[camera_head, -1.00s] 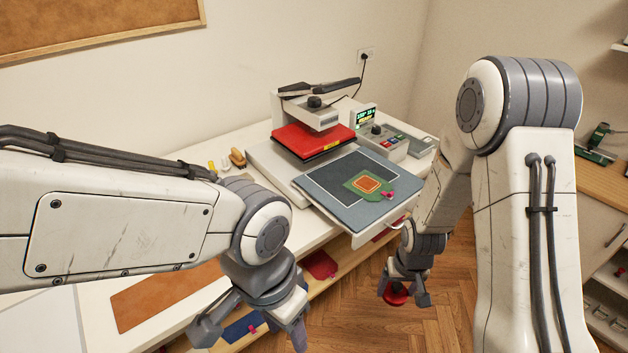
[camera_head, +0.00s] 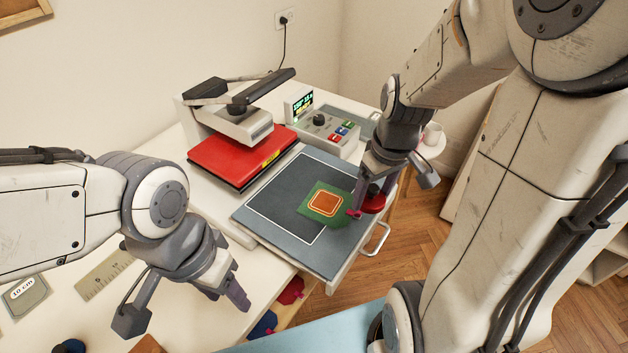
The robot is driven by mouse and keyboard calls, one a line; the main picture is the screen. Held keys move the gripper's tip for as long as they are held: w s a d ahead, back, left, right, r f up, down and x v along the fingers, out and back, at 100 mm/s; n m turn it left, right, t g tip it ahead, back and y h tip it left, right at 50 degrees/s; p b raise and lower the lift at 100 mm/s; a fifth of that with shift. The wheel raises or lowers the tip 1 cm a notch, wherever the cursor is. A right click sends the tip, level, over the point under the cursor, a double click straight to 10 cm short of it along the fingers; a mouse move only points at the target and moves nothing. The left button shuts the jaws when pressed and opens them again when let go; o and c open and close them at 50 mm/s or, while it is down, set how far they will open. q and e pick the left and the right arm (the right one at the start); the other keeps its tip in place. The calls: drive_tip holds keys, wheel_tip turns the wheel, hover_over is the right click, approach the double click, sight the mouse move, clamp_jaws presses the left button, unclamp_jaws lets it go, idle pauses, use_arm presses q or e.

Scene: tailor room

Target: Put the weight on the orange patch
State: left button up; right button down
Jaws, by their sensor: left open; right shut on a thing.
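The orange patch (camera_head: 325,203) lies on a green piece (camera_head: 315,213) on the grey platen (camera_head: 262,225) of the heat press. My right gripper (camera_head: 372,192) is shut on the red weight (camera_head: 374,203), just right of the patch, over the platen's right edge. The gripper hides part of the weight. I cannot tell whether the weight touches the platen. My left gripper (camera_head: 186,304) is open and empty over the white table at the lower left.
The press's red upper plate (camera_head: 240,157) is raised behind the platen. A control box (camera_head: 322,130) stands behind it. A metal handle (camera_head: 377,241) sticks out at the front. A ruler (camera_head: 103,274) and a 10 cm card (camera_head: 24,296) lie at the left.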

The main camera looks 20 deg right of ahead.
drive_tip(key=shift+w+a, duration=0.25)
drive_tip(key=shift+w, duration=0.65)
drive_tip(key=p, duration=0.3)
hover_over(325, 201)
drive_tip(key=f, duration=0.6)
drive_tip(key=shift+s+f, duration=0.15)
drive_tip(key=shift+s, duration=0.15)
wheel_tip(325, 201, down, 4)
drive_tip(key=shift+r+p, duration=0.25)
drive_tip(key=shift+p, duration=0.2)
drive_tip(key=shift+d+f, duration=0.1)
drive_tip(key=shift+f, duration=0.25)
use_arm(q)
drive_tip(key=r, duration=0.2)
drive_tip(key=w+r, duration=0.1)
drive_tip(key=r, duration=0.1)
drive_tip(key=shift+d, duration=0.1)
